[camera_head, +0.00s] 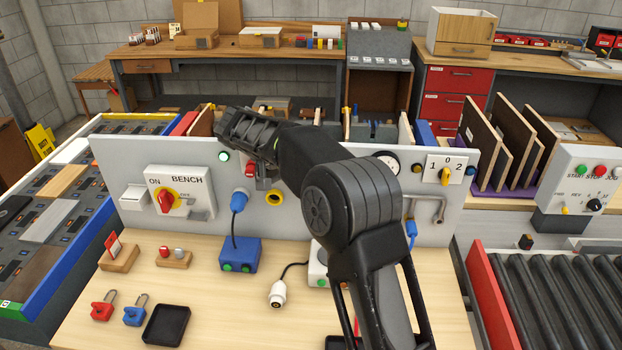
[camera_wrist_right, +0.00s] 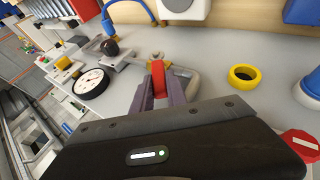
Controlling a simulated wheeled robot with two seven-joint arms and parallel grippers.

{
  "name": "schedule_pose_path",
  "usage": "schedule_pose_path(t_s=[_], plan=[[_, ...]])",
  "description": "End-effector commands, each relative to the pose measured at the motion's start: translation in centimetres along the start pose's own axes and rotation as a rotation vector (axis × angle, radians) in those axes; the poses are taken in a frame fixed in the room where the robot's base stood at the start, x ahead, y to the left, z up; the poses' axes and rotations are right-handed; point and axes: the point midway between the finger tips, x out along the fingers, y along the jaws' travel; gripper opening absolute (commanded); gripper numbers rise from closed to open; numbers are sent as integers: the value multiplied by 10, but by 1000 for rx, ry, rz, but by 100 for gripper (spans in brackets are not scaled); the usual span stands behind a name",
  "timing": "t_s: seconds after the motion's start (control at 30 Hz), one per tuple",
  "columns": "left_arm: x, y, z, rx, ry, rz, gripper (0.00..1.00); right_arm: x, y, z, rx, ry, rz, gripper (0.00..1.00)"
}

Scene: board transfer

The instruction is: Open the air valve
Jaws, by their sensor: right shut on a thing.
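The air valve's red handle (camera_wrist_right: 158,82) shows in the right wrist view, in front of a bent grey pipe (camera_wrist_right: 186,78) on the panel. My right gripper (camera_wrist_right: 158,96) is shut on the red handle, with a finger on either side. My left gripper is not in view.
A pressure gauge (camera_head: 388,161) and a yellow ring (camera_head: 274,197) flank the arm on the panel. A blue box (camera_head: 240,254), a loose white plug (camera_head: 277,293), padlocks (camera_head: 103,306) and a black tray (camera_head: 166,325) sit on the bench.

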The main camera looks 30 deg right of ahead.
Motion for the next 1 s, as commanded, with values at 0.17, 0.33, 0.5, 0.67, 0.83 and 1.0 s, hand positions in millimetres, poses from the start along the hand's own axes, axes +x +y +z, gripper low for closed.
schedule_pose_path(t_s=[0.17, 0.33, 0.5, 0.67, 0.83, 1.0], plan=[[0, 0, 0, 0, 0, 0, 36, 0, 0, -1, 0, 3, -2, 20], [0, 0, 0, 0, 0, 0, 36, 0, 0, 0, 0, 2, -2, 34], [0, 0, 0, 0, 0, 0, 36, 0, 0, 0, 0, 1, -2, 40], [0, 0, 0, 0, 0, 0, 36, 0, 0, 0, 0, 0, -2, 40], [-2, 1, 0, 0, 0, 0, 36, -6, 0, 0, -1, 0, -2, 40], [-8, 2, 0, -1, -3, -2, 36, -24, 0, -1, -1, 4, -1, 40]])
